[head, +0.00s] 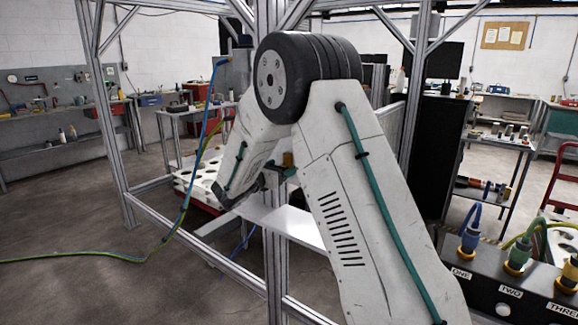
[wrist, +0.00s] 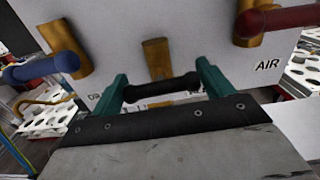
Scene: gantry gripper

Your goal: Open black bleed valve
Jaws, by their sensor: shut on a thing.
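The black bleed valve handle (wrist: 162,88) is a short dark bar in the middle of the wrist view. It lies nearly level, just below a brass fitting (wrist: 157,58) on a pale panel. My gripper (wrist: 161,86) has its two teal fingers at the bar's two ends and is shut on it. How the handle joins the fitting is not clear. In the head view my gripper (head: 281,173) is small, at the gantry post behind my arm, and the valve cannot be made out.
In the wrist view a blue handle (wrist: 40,68) on brass is at the left, and a red handle (wrist: 288,17) on brass is at the upper right. An "AIR" label is below the red one. In the head view gantry posts (head: 277,265) and a hanging hose (head: 190,180) stand close by.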

